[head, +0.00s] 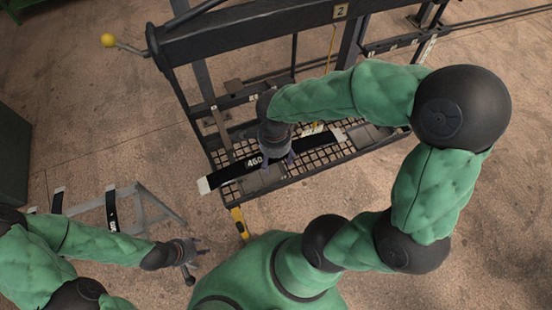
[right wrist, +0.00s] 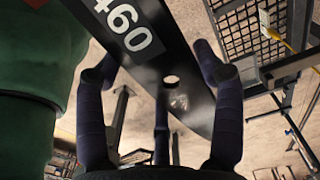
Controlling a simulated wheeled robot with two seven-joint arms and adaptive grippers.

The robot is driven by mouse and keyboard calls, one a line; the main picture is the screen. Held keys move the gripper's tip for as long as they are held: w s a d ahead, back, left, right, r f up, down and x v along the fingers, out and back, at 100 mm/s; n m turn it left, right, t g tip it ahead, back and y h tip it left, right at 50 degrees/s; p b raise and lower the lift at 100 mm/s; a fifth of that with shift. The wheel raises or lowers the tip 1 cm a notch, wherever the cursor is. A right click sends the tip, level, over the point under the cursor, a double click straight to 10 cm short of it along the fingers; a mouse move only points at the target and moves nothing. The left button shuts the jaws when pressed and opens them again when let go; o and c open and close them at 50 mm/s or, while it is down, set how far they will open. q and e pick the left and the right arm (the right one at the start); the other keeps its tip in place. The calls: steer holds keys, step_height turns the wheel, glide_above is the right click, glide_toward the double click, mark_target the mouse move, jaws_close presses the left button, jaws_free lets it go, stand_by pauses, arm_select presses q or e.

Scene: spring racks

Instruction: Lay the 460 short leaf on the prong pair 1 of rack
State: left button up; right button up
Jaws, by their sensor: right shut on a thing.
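The 460 short leaf (head: 228,175) is a long black strip with a white "460" label and a pale end. It slants over the mesh shelf of the rack (head: 240,32) in the head view. My right gripper (head: 277,160) is shut on it near the label. In the right wrist view the leaf (right wrist: 185,45) passes between the fingers, with a round hole showing. My arm hides part of the leaf and rack. I cannot make out prong pair 1, or whether the leaf touches the shelf. My left gripper (head: 192,262) is at lower left, away from the rack; its finger opening is unclear.
A grey stand (head: 155,203) with dark strips (head: 111,208) is at left. A yellow-and-black tool (head: 239,223) hangs at the shelf's front. A lever with a yellow knob (head: 108,40) sticks out at the rack's upper left. Open floor lies between stand and rack.

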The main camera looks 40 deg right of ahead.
steer(key=w+d+f+b, duration=0.1)
steer(key=w+b, duration=0.1)
steer(key=w, duration=0.5)
steer(key=w+d+f+b, duration=0.2)
steer(key=w, duration=0.5)
steer(key=shift+w+d+b, duration=0.2)
steer(key=shift+d+b, duration=0.05)
steer(key=shift+b, duration=0.05)
stand_by(0.9)
steer(key=shift+f, duration=0.15)
steer(key=o, duration=1.3)
steer(key=shift+s, duration=0.1)
